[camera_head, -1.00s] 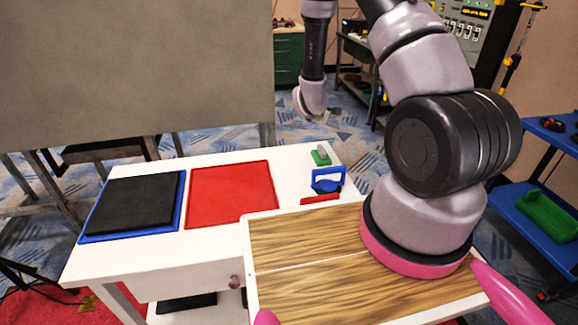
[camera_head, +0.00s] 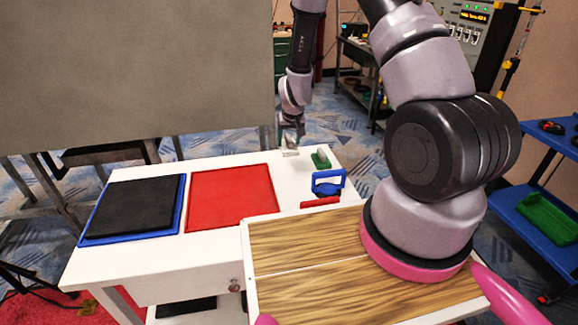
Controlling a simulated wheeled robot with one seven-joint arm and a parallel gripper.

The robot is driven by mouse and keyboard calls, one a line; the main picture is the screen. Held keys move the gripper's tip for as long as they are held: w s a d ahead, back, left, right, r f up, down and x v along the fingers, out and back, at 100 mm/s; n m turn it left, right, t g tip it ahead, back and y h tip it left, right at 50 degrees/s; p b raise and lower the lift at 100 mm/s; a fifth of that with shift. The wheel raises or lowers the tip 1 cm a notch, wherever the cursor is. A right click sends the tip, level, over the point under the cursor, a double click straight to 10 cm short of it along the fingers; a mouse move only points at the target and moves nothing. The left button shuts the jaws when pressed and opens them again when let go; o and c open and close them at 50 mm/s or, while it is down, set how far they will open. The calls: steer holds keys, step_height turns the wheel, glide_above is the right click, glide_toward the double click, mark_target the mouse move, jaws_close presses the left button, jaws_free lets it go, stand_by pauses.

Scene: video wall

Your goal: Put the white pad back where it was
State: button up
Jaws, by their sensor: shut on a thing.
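My gripper (camera_head: 291,142) points down above the back edge of the white table (camera_head: 245,157), to the right of the red square tray. It is shut on a small pale piece, which looks like the white pad (camera_head: 290,153). The pad seems to be just above or at the tabletop; I cannot tell whether it touches. The fingers are small and partly dark in this view.
A red tray (camera_head: 232,197) and a blue tray (camera_head: 90,240) with a black pad (camera_head: 135,205) lie on the table. A green block (camera_head: 320,158), a blue frame (camera_head: 329,174) and a red piece (camera_head: 320,202) stand right of the gripper. A large grey panel (camera_head: 130,70) stands behind.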

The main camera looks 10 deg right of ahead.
step_height(320, 180, down, 9)
steer(key=shift+r, duration=0.2)
steer(key=o, duration=1.3)
steer(key=shift+r, duration=0.1)
